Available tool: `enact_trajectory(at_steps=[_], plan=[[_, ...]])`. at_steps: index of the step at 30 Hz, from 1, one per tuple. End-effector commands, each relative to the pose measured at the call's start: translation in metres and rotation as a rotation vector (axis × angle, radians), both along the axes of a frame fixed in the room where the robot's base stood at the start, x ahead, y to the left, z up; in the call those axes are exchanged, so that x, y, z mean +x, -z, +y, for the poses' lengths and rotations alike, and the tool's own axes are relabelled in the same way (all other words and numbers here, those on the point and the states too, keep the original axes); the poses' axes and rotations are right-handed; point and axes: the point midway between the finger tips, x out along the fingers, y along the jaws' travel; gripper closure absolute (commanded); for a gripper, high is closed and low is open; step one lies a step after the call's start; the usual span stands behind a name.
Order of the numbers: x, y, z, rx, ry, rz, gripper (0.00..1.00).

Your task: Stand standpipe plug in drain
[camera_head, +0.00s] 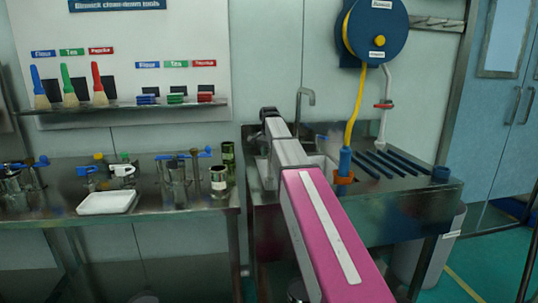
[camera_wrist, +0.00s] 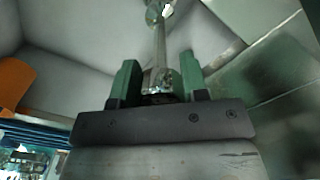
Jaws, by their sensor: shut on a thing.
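In the wrist view my gripper (camera_wrist: 158,68) has its two green fingers on either side of a shiny metal standpipe plug (camera_wrist: 160,45). It is shut on the plug's thick end. The thin tube runs from there toward the top of the picture, to a shiny metal piece at the top edge. I cannot tell whether that piece is part of the plug or the drain. Pale grey sink walls (camera_wrist: 90,50) surround it. In the head view my own arm covers most of the sink, and the gripper, plug and drain are hidden.
A steel sink bench (camera_head: 400,205) holds a tap (camera_head: 305,97), an orange-based blue hose nozzle (camera_head: 345,165) and dark blue ribs at right. At left a bench carries a white tray (camera_head: 107,202) and metal cups. An orange thing (camera_wrist: 15,82) shows left in the wrist view.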

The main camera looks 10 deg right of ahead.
Motion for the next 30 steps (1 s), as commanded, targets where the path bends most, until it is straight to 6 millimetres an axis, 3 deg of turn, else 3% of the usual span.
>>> enact_trajectory(at_steps=[30], plan=[[0.0001, 0.0084, 0.0001, 0.0, 0.0, 0.0, 1.0]])
